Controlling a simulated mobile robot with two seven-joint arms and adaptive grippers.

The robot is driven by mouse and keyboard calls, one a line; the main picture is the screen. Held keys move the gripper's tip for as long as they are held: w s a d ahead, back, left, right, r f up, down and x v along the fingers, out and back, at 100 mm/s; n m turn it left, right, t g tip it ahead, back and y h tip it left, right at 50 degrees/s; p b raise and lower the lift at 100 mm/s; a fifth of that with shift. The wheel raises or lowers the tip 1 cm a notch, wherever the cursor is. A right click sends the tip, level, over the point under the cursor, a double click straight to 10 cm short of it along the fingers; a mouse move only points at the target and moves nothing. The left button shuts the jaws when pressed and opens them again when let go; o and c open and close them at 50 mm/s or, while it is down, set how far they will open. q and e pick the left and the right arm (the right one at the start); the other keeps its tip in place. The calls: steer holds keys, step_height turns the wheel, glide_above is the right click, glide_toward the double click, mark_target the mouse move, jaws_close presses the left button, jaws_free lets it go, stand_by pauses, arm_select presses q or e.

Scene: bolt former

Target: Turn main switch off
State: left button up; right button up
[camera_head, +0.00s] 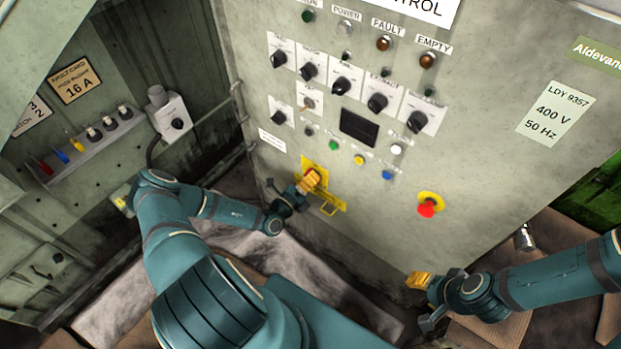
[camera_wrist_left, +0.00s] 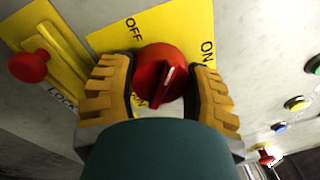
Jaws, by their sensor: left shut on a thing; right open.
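The main switch is a red round knob (camera_wrist_left: 158,76) on a yellow plate (camera_wrist_left: 100,40) marked OFF and ON in the left wrist view. A short white mark on the knob points up and right, between the two words and leaning to the ON side. In the head view the plate (camera_head: 308,160) is low on the grey panel. My left gripper (camera_head: 309,182) is shut on the knob, with a yellow finger on each side. The knob is mostly hidden in the head view. My right gripper (camera_head: 424,298) is open and empty, in front of the panel's lower right.
A red locking pin (camera_wrist_left: 28,66) sits on the yellow plate left of the knob. Black selector knobs (camera_head: 341,86) and small coloured buttons are above. A red emergency button (camera_head: 427,209) is to the right.

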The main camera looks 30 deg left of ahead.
arm_select(q)
steer(key=n, duration=0.3)
steer(key=shift+f+n, duration=0.1)
steer(key=shift+n, duration=0.3)
steer(key=shift+n+y+b, duration=0.35)
steer(key=shift+n+y, duration=0.05)
steer(key=shift+n, duration=1.5)
steer(key=shift+d, duration=0.1)
steer(key=o, duration=1.3)
steer(key=shift+c, duration=0.2)
steer(key=s+a, duration=0.1)
steer(key=s, duration=1.1)
steer(key=shift+f, duration=0.4)
